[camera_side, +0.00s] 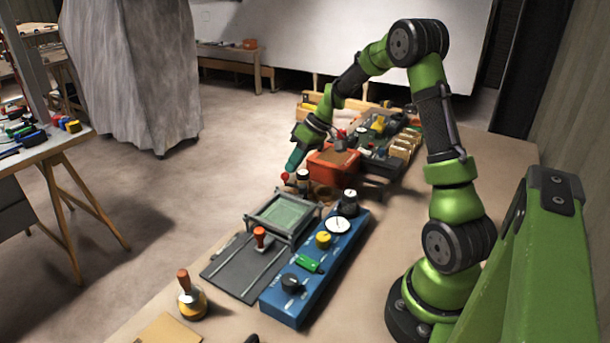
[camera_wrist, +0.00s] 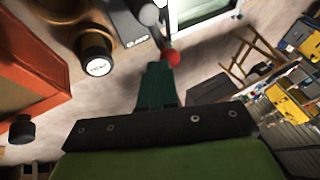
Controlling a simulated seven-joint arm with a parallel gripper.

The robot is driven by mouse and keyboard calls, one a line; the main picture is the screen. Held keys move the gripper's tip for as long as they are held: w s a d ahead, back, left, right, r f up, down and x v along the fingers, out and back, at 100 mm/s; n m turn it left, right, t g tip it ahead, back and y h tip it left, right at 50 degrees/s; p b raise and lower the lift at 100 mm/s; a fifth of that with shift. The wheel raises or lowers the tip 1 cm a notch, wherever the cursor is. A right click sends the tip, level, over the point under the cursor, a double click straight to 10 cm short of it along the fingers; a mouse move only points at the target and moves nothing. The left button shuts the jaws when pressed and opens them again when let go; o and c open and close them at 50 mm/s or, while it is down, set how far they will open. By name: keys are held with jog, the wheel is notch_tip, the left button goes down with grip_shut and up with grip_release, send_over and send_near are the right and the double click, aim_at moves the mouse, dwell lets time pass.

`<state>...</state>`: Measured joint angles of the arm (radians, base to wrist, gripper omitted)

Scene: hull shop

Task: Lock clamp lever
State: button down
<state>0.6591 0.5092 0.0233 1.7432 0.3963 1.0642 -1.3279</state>
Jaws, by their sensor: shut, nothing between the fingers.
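A red ball knob (camera_side: 285,177) sits on a lever near the far left end of the bench, by the framed green panel. In the wrist view the red knob (camera_wrist: 173,57) is on a short grey rod (camera_wrist: 160,32) running up toward a grey part at the top edge. My gripper (camera_side: 293,161) points down just above the red knob. In the wrist view its dark teal fingers (camera_wrist: 155,72) are together and empty, their tips close to the knob. I cannot tell whether they touch it. The lever's base is partly hidden in the side view.
A black cylinder with a white label (camera_wrist: 96,52) stands close to the lever. An orange-red bin (camera_side: 333,165) is just behind. The framed green panel (camera_side: 283,216) and blue control box (camera_side: 315,268) are nearer. A wooden-handled stamp (camera_side: 190,297) stands at the front.

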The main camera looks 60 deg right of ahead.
jog(key=shift+w+a+n+g+y, duration=0.1)
jog(key=shift+a+n+g+y, duration=0.2)
jog(key=shift+n, duration=0.3)
jog(key=n+g, duration=0.1)
jog(key=n, duration=0.1)
jog(key=a+n+g+y, duration=0.1)
jog(key=n, duration=0.1)
jog(key=a+n+g, duration=0.1)
jog(key=n, duration=0.1)
jog(key=shift+w+a, duration=0.1)
jog(key=n+g, duration=0.1)
jog(key=n, duration=0.1)
jog(key=s+a+n+g, duration=0.1)
jog(key=n, duration=0.2)
jog(key=a+n+g, duration=0.1)
jog(key=n, duration=0.1)
jog(key=shift+s+a+n+g, duration=0.15)
jog(key=shift+n+g, duration=0.15)
jog(key=shift+g, duration=0.1)
jog(key=shift+s+a, duration=0.1)
jog(key=shift+s, duration=0.05)
jog(key=shift+a, duration=0.25)
jog(key=v, duration=1.2)
jog(key=shift+d, duration=0.2)
